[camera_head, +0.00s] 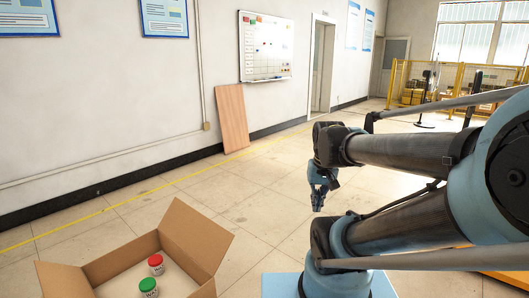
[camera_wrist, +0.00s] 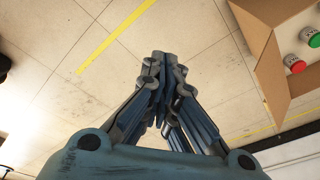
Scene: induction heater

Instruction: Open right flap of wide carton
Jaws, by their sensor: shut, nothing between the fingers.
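The wide carton (camera_head: 125,262) is at the lower left of the head view, cut off by the bottom edge, with its top open. Its right flap (camera_head: 200,238) stands up and leans outward over the right side. In the wrist view my gripper (camera_wrist: 163,60) is shut and empty. The carton (camera_wrist: 298,85) shows at that view's right edge, with a flap (camera_wrist: 272,72) facing my gripper.
Another flap (camera_head: 62,280) spreads at the carton's left. A brown board (camera_head: 232,118) leans on the wall below a whiteboard (camera_head: 265,46). A yellow line (camera_head: 100,210) runs along the floor. Yellow fencing (camera_head: 440,80) stands far right. The floor between carton and gripper is clear.

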